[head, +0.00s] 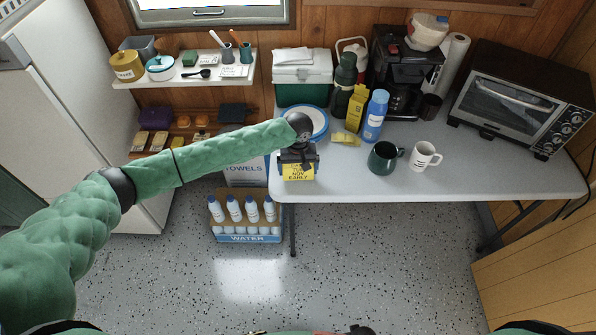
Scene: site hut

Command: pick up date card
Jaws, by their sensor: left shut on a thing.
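The date card is a yellow card (299,176) with dark print; the readable words look like "NOV" and "EARLY". My left gripper (299,160) is shut on it, at the front left corner of the grey table (480,180). The gripper covers the card's upper part. The card hangs below the jaws; whether it touches the table edge I cannot tell.
Behind the gripper are a blue-rimmed plate (318,118) and a yellow item (346,138). A blue bottle (375,115), green mug (383,157) and white mug (425,156) stand to the right. A water bottle crate (245,238) stands on the floor below.

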